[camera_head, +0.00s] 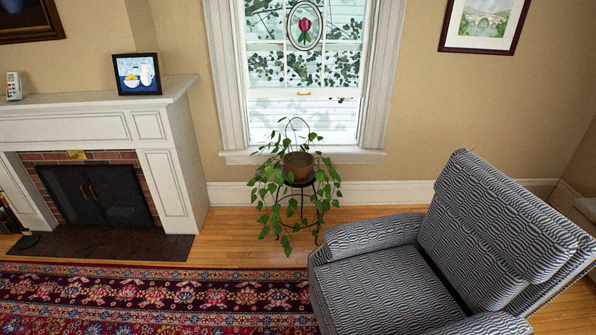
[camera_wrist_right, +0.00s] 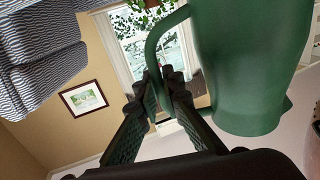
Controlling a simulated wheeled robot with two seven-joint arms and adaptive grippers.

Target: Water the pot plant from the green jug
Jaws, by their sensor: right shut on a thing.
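The pot plant (camera_head: 268,190) stands in front of the window in the head view, its leafy stems trailing over a brown pot (camera_head: 298,166) on a dark metal stand (camera_head: 307,205). The green jug (camera_wrist_right: 240,60) fills the upper right of the right wrist view, which looks upside down. My right gripper (camera_wrist_right: 165,88) is shut on the jug's handle (camera_wrist_right: 155,42). Green leaves (camera_wrist_right: 135,18) show at the top of that view, beyond the handle. The jug's inside is hidden. Neither gripper nor the jug is in the head view.
A striped armchair (camera_head: 385,280) stands right of the plant, close to the stand. A white fireplace (camera_head: 175,150) is at the left. A patterned red rug (camera_head: 150,297) lies in front, with bare wooden floor (camera_head: 228,240) between it and the wall.

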